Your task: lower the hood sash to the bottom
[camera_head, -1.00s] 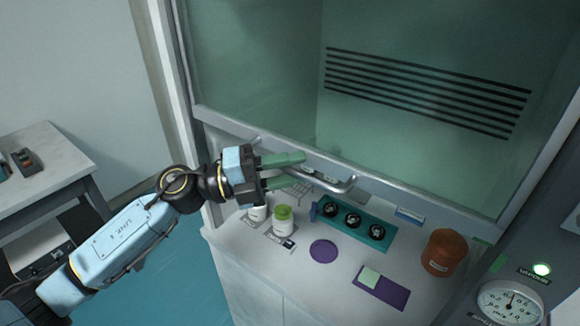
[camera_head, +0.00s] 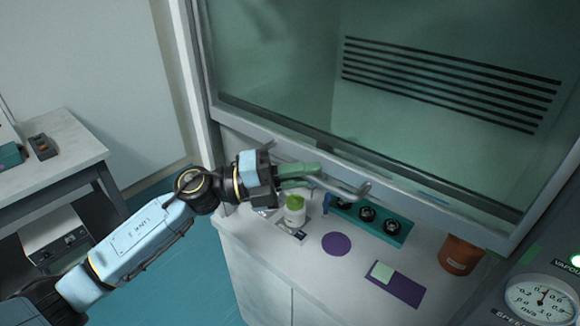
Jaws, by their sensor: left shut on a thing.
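The hood sash (camera_head: 370,170) is a greenish glass pane in a grey frame. Its bottom rail hangs above the white worktop, with an open gap below it. A grey bar handle (camera_head: 352,192) runs along the rail's front. My left gripper (camera_head: 300,177), with green fingers, is shut on the handle towards its left part. The fingers hide some of the bar, and the exact contact is hard to see. My right gripper is not in view.
On the worktop (camera_head: 300,262) are a green-lidded jar (camera_head: 294,210), a teal rack (camera_head: 408,229) partly behind the handle, a purple disc (camera_head: 336,243), a purple mat (camera_head: 407,291) and a brown jar (camera_head: 458,256). A dial gauge (camera_head: 540,298) stands at lower right.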

